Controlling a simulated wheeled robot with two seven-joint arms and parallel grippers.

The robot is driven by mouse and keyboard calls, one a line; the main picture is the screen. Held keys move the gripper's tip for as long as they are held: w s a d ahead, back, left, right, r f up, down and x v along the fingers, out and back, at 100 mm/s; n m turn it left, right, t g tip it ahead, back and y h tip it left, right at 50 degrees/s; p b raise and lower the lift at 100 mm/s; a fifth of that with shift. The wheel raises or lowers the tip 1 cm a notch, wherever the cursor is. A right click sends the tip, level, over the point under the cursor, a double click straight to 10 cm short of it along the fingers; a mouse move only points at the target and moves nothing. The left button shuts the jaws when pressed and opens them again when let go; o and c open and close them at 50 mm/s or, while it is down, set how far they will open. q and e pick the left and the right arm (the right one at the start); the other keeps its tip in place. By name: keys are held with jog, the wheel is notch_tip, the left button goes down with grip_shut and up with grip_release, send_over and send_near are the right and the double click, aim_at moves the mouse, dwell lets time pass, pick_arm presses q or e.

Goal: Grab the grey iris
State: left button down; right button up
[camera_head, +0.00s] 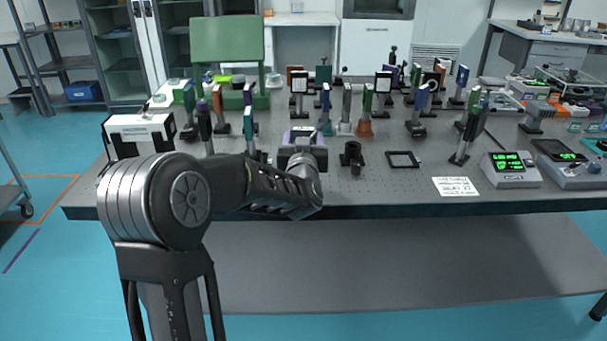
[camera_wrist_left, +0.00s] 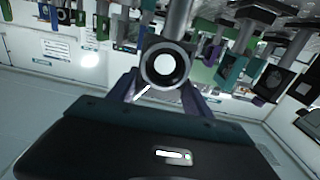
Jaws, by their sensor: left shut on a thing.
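The grey iris (camera_wrist_left: 165,65) shows in the left wrist view as a grey ring with a dark inner band and a bright round opening. My left gripper (camera_wrist_left: 164,88) is shut on it, with one finger on each side of the ring. In the head view my left gripper (camera_head: 302,138) is at the front part of the optical table, and my wrist hides most of the iris there. A grey post seems to rise behind the ring in the wrist view. My right gripper is in neither view.
The optical table (camera_head: 400,196) carries several post-mounted optics close behind my gripper. A short black holder (camera_head: 352,158) and a flat black square frame (camera_head: 403,160) stand just to the right. A paper note (camera_head: 455,187) and a green-lit meter (camera_head: 510,168) lie farther right.

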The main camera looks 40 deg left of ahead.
pick_arm(q)
jog(key=shift+r, duration=0.1)
notch_tip(320, 180, up, 10)
jog(key=shift+r+p, duration=0.1)
jog(key=shift+p, duration=0.6)
dwell(0.5)
